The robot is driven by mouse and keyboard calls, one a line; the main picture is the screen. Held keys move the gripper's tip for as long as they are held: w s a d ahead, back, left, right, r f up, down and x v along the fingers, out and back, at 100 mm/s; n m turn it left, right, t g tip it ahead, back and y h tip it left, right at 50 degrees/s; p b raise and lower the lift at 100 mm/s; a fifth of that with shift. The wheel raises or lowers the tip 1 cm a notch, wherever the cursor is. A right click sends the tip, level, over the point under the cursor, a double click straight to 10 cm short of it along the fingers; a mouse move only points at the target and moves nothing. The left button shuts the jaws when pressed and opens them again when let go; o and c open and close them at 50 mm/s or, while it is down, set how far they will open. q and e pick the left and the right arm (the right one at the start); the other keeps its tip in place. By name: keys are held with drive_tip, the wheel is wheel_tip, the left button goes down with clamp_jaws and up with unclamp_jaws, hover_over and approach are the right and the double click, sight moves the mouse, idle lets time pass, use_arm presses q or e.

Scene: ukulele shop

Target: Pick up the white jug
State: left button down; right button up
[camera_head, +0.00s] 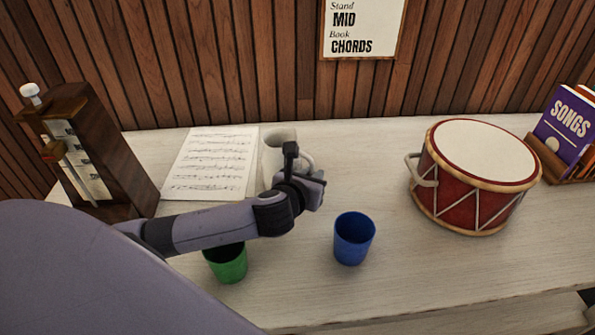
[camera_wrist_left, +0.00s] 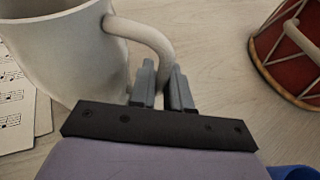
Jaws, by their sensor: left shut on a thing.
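The white jug (camera_head: 273,148) stands on the pale table behind my left gripper in the head view, partly hidden by it. The jug (camera_wrist_left: 70,55) fills the upper left of the left wrist view, with its curved handle (camera_wrist_left: 150,38) on its right side. My left gripper (camera_head: 312,180) is at the handle. In the left wrist view the fingers of my left gripper (camera_wrist_left: 164,85) are close together around the lower part of the handle, shut on it. The jug looks upright; I cannot tell whether it is off the table. My right gripper is not in view.
A red drum (camera_head: 470,185) is at right, near a book holder with a SONGS book (camera_head: 567,125). Sheet music (camera_head: 212,160) and a metronome (camera_head: 90,150) are at left.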

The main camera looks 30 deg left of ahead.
use_arm(q)
drive_tip(key=shift+r, duration=0.15)
wheel_tip(320, 180, up, 20)
drive_tip(key=p, duration=0.3)
drive_tip(key=shift+f, duration=0.2)
idle(0.7)
